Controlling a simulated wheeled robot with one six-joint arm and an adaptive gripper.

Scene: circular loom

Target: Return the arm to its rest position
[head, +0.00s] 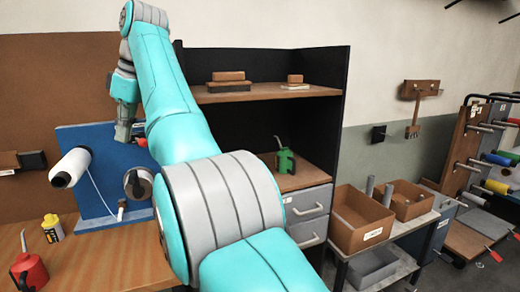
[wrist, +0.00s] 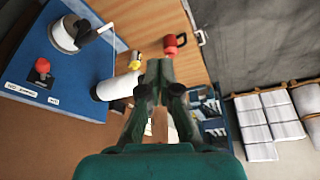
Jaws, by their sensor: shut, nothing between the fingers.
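My arm, turquoise with grey joints, rises across the middle of the head view and bends over at the top left. My gripper (head: 124,133) hangs down in front of the top part of the blue panel (head: 100,165). In the wrist view my gripper (wrist: 162,68) has its dark green fingers together, with nothing between them.
A red oil can (head: 29,271) and a yellow bottle (head: 53,228) stand on the wooden bench (head: 130,262). A dark shelf unit (head: 310,125) holds a green can (head: 286,160). Brown bins (head: 362,218) stand on a cart. A rack of coloured rolls (head: 497,159) is at far right.

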